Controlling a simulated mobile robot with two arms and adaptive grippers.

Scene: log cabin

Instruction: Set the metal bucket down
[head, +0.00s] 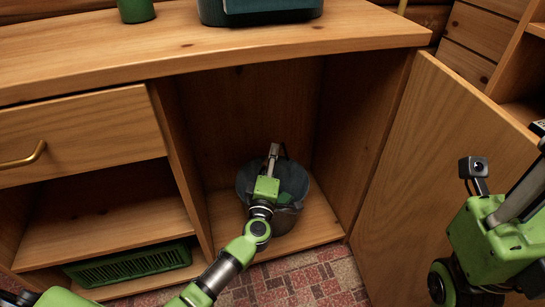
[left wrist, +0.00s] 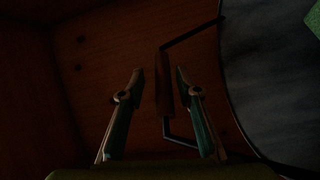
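The metal bucket (head: 285,222) stands inside the open cabinet compartment, on or just above its floor; contact is hard to tell. It looks dark grey, with something green inside. My left gripper (head: 273,158) reaches over the bucket in the head view, its fingertips hard to make out there. In the left wrist view the fingers (left wrist: 159,82) are apart, on either side of the brown grip (left wrist: 165,88) of the bucket's wire handle. A gap shows on the grip's left side. The bucket's dark round opening (left wrist: 275,85) lies to the right. My right arm is at the right edge, its fingers not visible.
The cabinet door (head: 415,150) stands open at the right, near my right arm. A divider (head: 180,160) bounds the compartment at left, with a drawer (head: 80,135) and shelf (head: 105,230) beyond. A green basket (head: 130,264) sits below that shelf. The countertop (head: 200,45) overhangs above.

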